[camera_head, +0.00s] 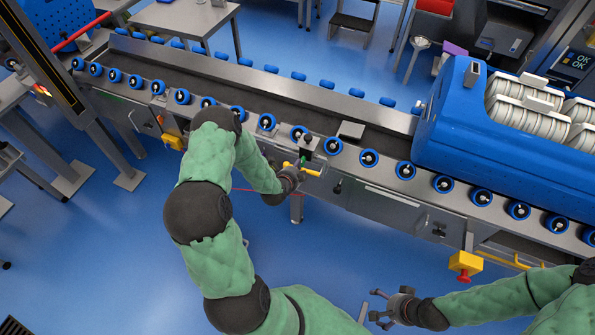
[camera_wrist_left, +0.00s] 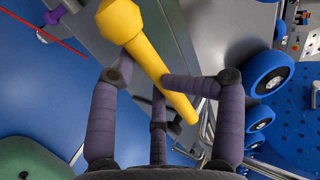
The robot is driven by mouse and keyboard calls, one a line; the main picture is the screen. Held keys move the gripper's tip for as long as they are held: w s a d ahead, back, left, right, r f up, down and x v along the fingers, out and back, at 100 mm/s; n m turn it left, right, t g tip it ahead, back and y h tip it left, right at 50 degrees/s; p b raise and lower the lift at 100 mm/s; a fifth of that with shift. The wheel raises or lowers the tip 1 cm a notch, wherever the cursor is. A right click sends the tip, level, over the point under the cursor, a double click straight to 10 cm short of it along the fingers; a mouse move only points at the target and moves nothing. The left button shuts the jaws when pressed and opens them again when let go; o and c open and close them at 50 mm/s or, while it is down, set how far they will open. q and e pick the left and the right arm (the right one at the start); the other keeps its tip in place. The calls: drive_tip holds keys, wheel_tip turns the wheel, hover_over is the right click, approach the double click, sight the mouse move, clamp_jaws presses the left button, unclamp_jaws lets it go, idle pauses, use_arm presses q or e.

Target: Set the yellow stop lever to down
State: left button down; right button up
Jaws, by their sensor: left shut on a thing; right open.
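The yellow stop lever (camera_head: 312,172) is on the near side of the conveyor, mostly hidden by my left gripper (camera_head: 291,174) in the head view. In the left wrist view the lever (camera_wrist_left: 153,62) runs from a thick upper end to a slimmer rounded end at lower right. The dark fingers of my left gripper (camera_wrist_left: 140,80) are closed around its shaft. I cannot tell its exact up or down setting. My right gripper (camera_head: 383,308) is open and empty, in front of the conveyor at lower right.
The conveyor (camera_head: 390,205) with blue rollers crosses the view. A blue carrier (camera_head: 465,120) with white tubs stands on its right part. A yellow box with a red button (camera_head: 465,264) hangs below the near rail. Blue floor (camera_head: 130,260) is free at lower left.

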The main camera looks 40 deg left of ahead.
use_arm(q)
drive_tip(key=shift+w+a+r+m+y, duration=0.25)
drive_tip(key=shift+w+r+m+y, duration=0.05)
drive_tip(key=shift+r, duration=0.2)
drive_tip(key=c, duration=1)
unclamp_jaws()
drive_tip(key=shift+f, duration=0.2)
use_arm(e)
drive_tip(key=shift+w, duration=0.1)
use_arm(q)
drive_tip(key=shift+s, duration=0.2)
drive_tip(key=v, duration=1.2)
use_arm(e)
drive_tip(key=shift+d+f, duration=0.15)
drive_tip(key=shift+d, duration=0.25)
